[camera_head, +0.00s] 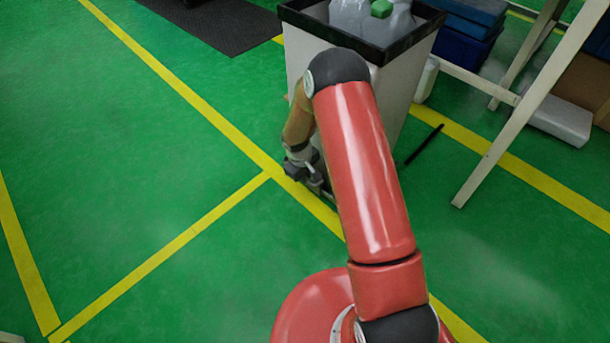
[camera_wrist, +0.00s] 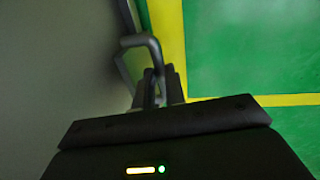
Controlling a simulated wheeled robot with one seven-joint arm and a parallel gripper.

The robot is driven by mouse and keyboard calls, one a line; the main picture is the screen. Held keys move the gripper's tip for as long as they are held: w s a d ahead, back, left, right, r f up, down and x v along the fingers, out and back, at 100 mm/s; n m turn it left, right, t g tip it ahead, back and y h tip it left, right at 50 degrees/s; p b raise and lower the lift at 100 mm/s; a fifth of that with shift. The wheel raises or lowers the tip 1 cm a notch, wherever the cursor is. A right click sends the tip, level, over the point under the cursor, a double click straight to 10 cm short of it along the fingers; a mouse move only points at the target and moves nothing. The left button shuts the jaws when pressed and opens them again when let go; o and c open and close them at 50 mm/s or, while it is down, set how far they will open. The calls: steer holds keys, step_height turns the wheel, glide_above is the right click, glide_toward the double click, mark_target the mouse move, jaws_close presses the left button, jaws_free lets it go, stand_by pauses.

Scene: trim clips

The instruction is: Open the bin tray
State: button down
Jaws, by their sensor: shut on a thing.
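The bin (camera_head: 300,55) is a tall pale box with a black rim, standing upright at the top middle of the head view. Its grey wall (camera_wrist: 55,60) fills the left of the wrist view. A grey bar handle (camera_wrist: 140,42) stands out beside that wall. My gripper (camera_wrist: 161,92) is shut on the handle, its fingers close together around the bar. In the head view my gripper (camera_head: 312,178) is low beside the bin's front, near the floor. My red arm hides much of the bin's lower front, and I cannot tell how far the tray is out.
Clear bottles (camera_head: 350,18) and a green block (camera_head: 381,8) sit in the bin's top. A pale table leg (camera_head: 510,110) slants on the right, and a thin black strip (camera_head: 423,145) lies on the floor. The green floor to the left, with yellow lines, is free.

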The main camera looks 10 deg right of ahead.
steer(key=c, duration=1.5)
jaws_free()
steer(key=shift+o, duration=0.2)
steer(key=shift+r, duration=0.1)
step_height(320, 180, up, 8)
steer(key=a+p, duration=0.1)
steer(key=shift+s+f+p, duration=0.25)
steer(key=shift+s+p, duration=0.05)
steer(key=shift+s, duration=0.15)
